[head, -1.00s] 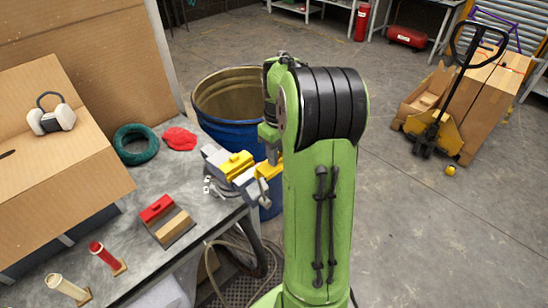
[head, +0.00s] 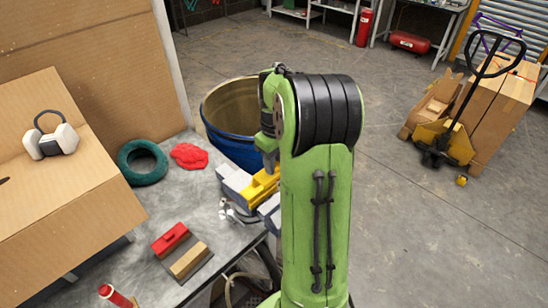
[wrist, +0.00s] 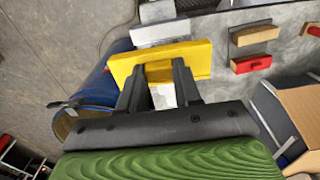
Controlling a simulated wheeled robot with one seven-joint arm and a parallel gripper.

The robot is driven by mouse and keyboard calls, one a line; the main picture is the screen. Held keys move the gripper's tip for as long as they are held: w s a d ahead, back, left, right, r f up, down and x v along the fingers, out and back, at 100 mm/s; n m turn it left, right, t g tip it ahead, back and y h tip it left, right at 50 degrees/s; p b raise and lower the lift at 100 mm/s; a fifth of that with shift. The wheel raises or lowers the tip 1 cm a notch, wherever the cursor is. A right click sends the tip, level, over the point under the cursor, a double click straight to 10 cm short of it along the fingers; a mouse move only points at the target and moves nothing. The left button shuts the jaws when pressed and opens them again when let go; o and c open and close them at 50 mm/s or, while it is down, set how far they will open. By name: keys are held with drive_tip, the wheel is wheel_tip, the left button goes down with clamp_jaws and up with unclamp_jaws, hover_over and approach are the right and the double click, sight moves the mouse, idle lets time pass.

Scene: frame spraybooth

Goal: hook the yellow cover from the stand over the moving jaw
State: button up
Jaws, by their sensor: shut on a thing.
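My gripper (wrist: 157,82) is shut on the yellow cover (wrist: 195,57), with one finger on each side of a raised yellow part. The cover is a flat, wide yellow piece in the wrist view. A grey vise (head: 232,180) stands at the bench edge, and its grey blocks (wrist: 160,33) show just beyond the cover in the wrist view. In the head view yellow (head: 262,186) shows at the vise, partly behind my arm. I cannot tell whether the held cover touches the moving jaw. The stand (head: 198,262) on the bench carries a red piece and a wooden piece.
A blue barrel (head: 236,150) stands behind the vise. A green ring (head: 142,162), a red cloth (head: 189,156), a red bottle (head: 115,295) and a cardboard box (head: 70,200) are on the bench. The floor to the right is open up to a pallet truck (head: 455,145).

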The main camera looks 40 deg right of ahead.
sight(276, 171)
drive_tip(key=f+b, duration=0.2)
drive_tip(key=f, duration=0.2)
drive_tip(key=shift+s+f, duration=0.2)
drive_tip(key=shift+f, duration=0.1)
drive_tip(key=shift+f+b, duration=1.5)
drive_tip(key=shift+f, duration=0.5)
drive_tip(key=shift+f, duration=0.15)
drive_tip(key=shift+f, duration=0.3)
drive_tip(key=shift+f+b, duration=1.7)
drive_tip(key=shift+f, duration=0.2)
